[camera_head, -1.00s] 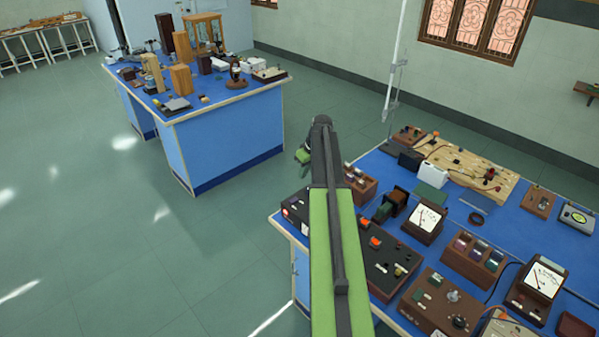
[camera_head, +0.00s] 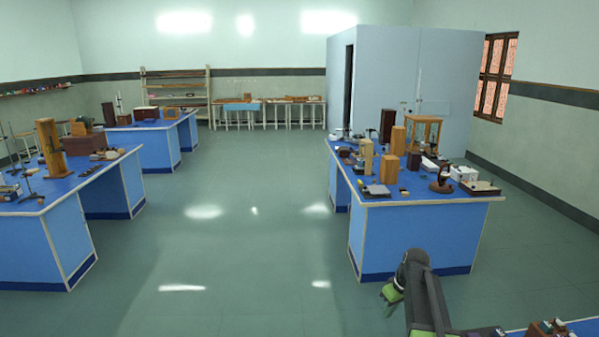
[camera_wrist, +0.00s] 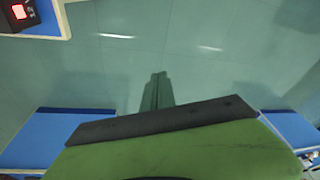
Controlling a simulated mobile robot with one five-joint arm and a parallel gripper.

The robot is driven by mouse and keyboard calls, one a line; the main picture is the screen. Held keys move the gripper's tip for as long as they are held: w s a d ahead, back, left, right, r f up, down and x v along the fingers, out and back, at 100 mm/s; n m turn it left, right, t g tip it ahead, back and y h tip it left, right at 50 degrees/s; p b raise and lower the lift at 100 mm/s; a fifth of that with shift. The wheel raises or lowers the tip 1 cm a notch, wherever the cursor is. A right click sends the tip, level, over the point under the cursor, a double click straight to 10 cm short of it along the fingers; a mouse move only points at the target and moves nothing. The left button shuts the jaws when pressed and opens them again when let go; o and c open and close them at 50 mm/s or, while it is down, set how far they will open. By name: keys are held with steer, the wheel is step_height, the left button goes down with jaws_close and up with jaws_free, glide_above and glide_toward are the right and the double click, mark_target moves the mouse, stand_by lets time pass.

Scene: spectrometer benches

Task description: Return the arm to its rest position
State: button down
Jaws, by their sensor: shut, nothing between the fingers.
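My arm rises at the lower right of the head view, with its dark elbow on top. A green part of its far end shows beside the elbow, and the fingers cannot be made out there. In the wrist view my gripper (camera_wrist: 158,80) is shut and empty, its two fingers side by side and pointing over bare green floor. No object touches the fingers.
A blue bench (camera_head: 425,235) with wooden blocks and instruments stands beyond my arm. Another bench (camera_head: 60,240) is at left. Open floor (camera_head: 230,250) lies between them. In the wrist view, a black box with a red switch (camera_wrist: 18,12) sits on a bench corner at upper left.

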steer(key=s+a+f+g+b, duration=0.1)
steer(key=s+a+f, duration=0.1)
steer(key=s+a, duration=0.35)
steer(key=s+a+f+b, duration=0.1)
steer(key=s+a, duration=0.1)
steer(key=a, duration=0.6)
steer(key=s+a+m+g+h, duration=0.1)
steer(key=s+m, duration=0.3)
steer(key=s, duration=0.5)
steer(key=shift+a+f+m+h, duration=0.2)
steer(key=shift+m+h, duration=0.1)
